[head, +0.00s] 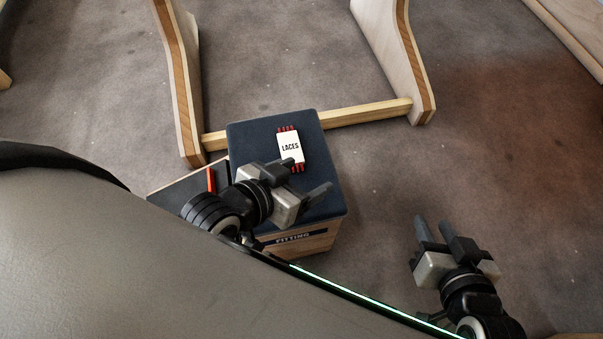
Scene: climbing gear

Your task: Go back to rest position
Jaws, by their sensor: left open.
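A white card labelled LACES (290,147), with red laces showing at both ends, lies on the dark blue top of the FITTING box (245,135). My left gripper (305,178) is open, over the near part of that top. One finger overlaps the lower edge of the laces card in the picture; I cannot tell its height above it. Nothing shows between its fingers. My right gripper (434,221) is over the floor at the lower right, with an empty gap between its fingers.
A dark tray or box with a red-orange item (211,180) is beside the FITTING box, partly hidden by my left arm. A wooden frame with a crossbar (370,113) stands just behind. Carpeted floor (520,150) is clear at the right.

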